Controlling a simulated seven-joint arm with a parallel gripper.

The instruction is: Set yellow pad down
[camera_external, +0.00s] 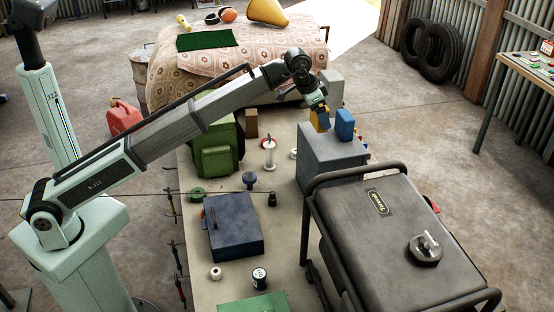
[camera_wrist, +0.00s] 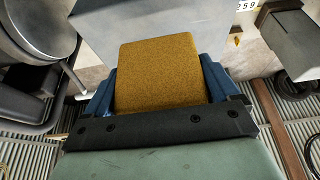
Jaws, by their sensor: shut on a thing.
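The yellow pad (camera_external: 320,120) is a mustard-coloured block. In the wrist view the yellow pad (camera_wrist: 157,70) fills the space between the blue fingers of my gripper (camera_wrist: 158,85), which is shut on its two sides. In the outside view my gripper (camera_external: 317,108) holds it above or at the left part of the grey box's top (camera_external: 338,150). I cannot tell whether the pad touches that top. The pad's underside is hidden.
A blue block-like piece (camera_external: 345,124) shows just right of the pad. A black generator (camera_external: 390,235) with a tubular frame stands in front of the grey box. Another grey box (camera_external: 331,86) is behind. A green pack (camera_external: 215,135) and a dark blue case (camera_external: 233,222) lie left.

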